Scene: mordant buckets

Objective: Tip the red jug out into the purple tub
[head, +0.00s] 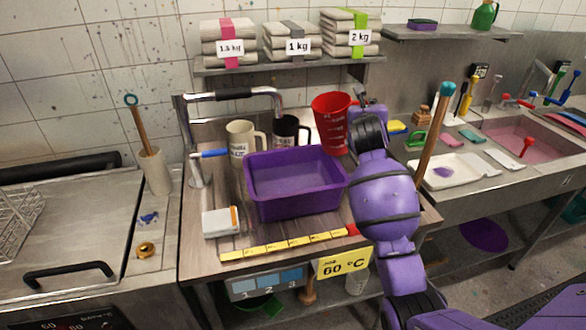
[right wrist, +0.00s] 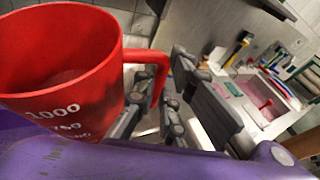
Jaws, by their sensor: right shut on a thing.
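The red jug (head: 333,125) stands near upright at the back right corner of the purple tub, with white markings on its side. It fills the left of the right wrist view (right wrist: 60,75), where its mouth is open and the inside near the rim looks bare; its bottom is hidden. My right gripper (head: 356,116) is shut on the jug's handle, which shows between the fingers (right wrist: 160,105) in the wrist view. The purple tub (head: 295,205) sits on the wooden board, and its visible inside looks empty. My left gripper is out of view.
A cream mug (head: 241,140) and a dark mug (head: 287,130) stand behind the tub. A tap (head: 235,97) arches over the back left. A white box (head: 220,222) and a yellow strip (head: 285,245) lie in front. A wooden-handled stick (head: 433,140) rises at right.

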